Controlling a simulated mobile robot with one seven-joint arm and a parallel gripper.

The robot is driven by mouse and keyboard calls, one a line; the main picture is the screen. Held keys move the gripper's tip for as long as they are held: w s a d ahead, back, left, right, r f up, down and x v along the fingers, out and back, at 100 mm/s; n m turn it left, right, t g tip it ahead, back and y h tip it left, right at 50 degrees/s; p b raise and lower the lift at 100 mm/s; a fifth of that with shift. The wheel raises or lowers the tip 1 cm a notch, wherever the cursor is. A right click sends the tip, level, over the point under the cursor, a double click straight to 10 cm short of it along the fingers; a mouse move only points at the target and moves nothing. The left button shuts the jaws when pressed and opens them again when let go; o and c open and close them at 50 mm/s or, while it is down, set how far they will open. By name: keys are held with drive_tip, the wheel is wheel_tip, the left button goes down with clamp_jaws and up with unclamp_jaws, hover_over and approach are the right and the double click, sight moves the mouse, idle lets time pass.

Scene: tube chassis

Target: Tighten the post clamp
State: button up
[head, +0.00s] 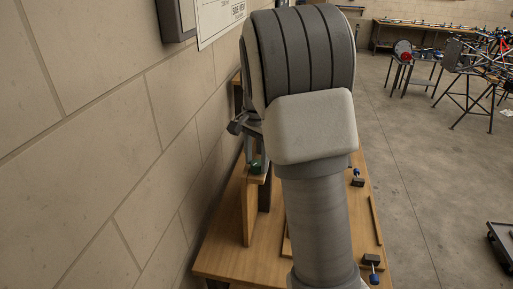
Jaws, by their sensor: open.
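My own arm stands in the middle of the head view and hides much of the workbench behind it. I cannot make out my gripper; it seems hidden behind the arm. A dark grey metal fitting (243,125) shows just left of the arm, near the wall. I cannot tell whether it is the post clamp. Below it, a small green part (256,166) sits at the top of an upright wooden board (249,207).
The wooden bench (225,262) stands close to the block wall (110,130) on the left. A grey box (176,18) and a white sign (219,18) hang on the wall. Open floor (425,170) lies right, with a dark cart (503,245), stands and a tube frame (485,75).

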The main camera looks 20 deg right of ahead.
sight(257, 163)
wheel_tip(257, 163, up, 17)
drive_tip(key=shift+r+p, duration=0.15)
drive_tip(key=shift+p, duration=0.25)
idle(0.4)
drive_tip(key=s+a+f+n+t, duration=0.2)
drive_tip(key=s+a+n, duration=0.1)
drive_tip(key=s, duration=0.5)
drive_tip(key=s+a+f+n+t, duration=0.1)
drive_tip(key=s+a+f+n, duration=0.1)
drive_tip(key=s+n, duration=0.3)
drive_tip(key=s+a+f+n+t, duration=0.2)
drive_tip(key=s+a+n, duration=0.3)
drive_tip(key=s, duration=0.7)
drive_tip(key=shift+f+t, duration=0.3)
drive_tip(key=shift+f, duration=0.2)
